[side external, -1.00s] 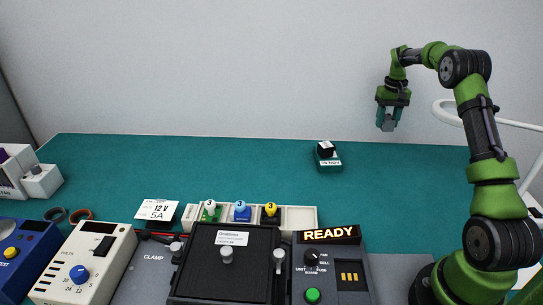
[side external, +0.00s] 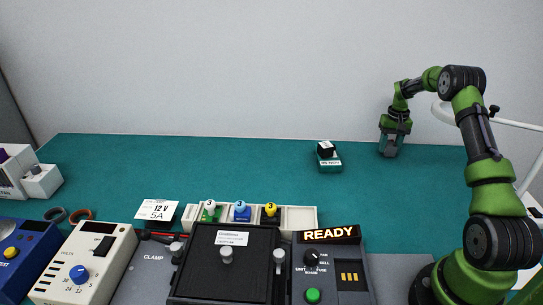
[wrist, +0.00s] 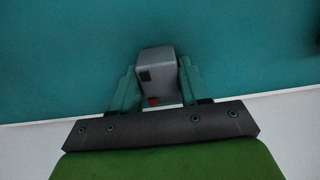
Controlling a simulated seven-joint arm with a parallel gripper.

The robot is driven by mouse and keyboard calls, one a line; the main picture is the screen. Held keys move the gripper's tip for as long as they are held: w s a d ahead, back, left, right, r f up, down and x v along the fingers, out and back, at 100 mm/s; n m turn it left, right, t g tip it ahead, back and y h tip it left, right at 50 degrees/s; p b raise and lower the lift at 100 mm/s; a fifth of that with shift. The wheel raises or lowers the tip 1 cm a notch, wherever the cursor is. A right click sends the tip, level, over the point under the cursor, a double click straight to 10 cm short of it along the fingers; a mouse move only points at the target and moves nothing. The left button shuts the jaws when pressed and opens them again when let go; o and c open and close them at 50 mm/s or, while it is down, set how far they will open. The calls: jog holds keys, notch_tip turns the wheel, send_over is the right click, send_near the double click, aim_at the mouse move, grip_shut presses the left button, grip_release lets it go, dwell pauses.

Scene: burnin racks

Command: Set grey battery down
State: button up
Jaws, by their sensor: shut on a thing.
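My gripper (side external: 390,149) is low over the far right of the teal bench mat, near its back edge. In the wrist view my gripper (wrist: 155,90) is shut on the grey battery (wrist: 156,65), a small grey block with a dark square and a red spot. The battery is between the two fingers. In the side view the fingers mostly hide it, and I cannot tell whether it touches the mat.
A small teal holder (side external: 329,166) with a black block (side external: 326,149) stands left of my gripper. A tray (side external: 292,219) with numbered pieces and a test unit showing READY (side external: 330,234) are at the front. The mat (side external: 230,165) is clear around my gripper.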

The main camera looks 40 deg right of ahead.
aim_at(390, 143)
jog(key=shift+f, duration=0.1)
jog(key=o, duration=1.2)
jog(key=shift+c, duration=0.2)
notch_tip(390, 143, up, 12)
jog(key=w+a+r+n+t, duration=0.1)
jog(key=w+a+r+t, duration=0.15)
jog(key=a+r, duration=0.7)
jog(key=s+a+r+n+t, duration=0.1)
jog(key=a+r, duration=0.1)
jog(key=a, duration=0.6)
jog(key=s+a+r+n, duration=0.1)
jog(key=s+a+r, duration=0.15)
jog(key=a, duration=0.55)
jog(key=s+a+f+n+t+y, duration=0.2)
jog(key=s+a+t, duration=0.1)
jog(key=s+a, duration=1.1)
jog(key=a, duration=0.3)
jog(key=shift+a+f+t, duration=0.15)
jog(key=shift+a+t, duration=0.2)
